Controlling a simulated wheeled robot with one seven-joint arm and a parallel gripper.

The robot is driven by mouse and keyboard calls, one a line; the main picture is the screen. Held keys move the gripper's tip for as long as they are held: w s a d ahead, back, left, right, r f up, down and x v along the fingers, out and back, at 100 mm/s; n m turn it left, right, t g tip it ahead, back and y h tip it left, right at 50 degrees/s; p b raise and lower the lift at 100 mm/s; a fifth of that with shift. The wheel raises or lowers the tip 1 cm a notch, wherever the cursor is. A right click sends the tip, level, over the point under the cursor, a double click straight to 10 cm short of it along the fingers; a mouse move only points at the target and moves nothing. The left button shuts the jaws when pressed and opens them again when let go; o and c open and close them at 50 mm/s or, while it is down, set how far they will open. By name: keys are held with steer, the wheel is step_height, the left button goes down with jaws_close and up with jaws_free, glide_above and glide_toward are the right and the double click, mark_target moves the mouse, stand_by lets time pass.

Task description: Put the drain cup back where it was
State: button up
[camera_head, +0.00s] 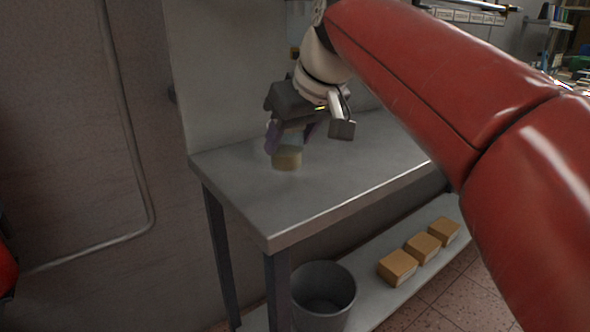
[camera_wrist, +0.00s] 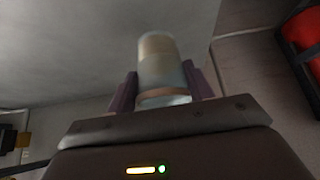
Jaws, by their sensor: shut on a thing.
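The drain cup (camera_head: 287,158) is a small translucent cup with a yellowish lower part. It is over the grey metal tabletop (camera_head: 330,185), near its left end. My gripper (camera_head: 290,134) points down at the table with its purple fingers shut on the sides of the cup. In the wrist view the cup (camera_wrist: 160,68) stands out between the two fingers of my gripper (camera_wrist: 159,88), its far end toward the table surface. I cannot tell whether its bottom touches the table. The fingers hide part of its sides.
The tabletop around the cup looks clear. A grey bin (camera_head: 322,290) and three tan blocks (camera_head: 422,247) are below, at the lower shelf (camera_head: 385,295). A wall panel (camera_head: 225,75) rises behind the table. A red thing (camera_wrist: 302,35) shows at the right edge of the wrist view.

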mark_target(296, 152)
step_height(296, 152, down, 5)
steer(key=b, duration=0.3)
steer(key=shift+w+r, duration=0.1)
steer(key=shift+r, duration=0.2)
steer(key=o, duration=0.6)
steer(key=shift+f, duration=0.2)
steer(key=o, duration=0.5)
steer(key=shift+r, duration=0.1)
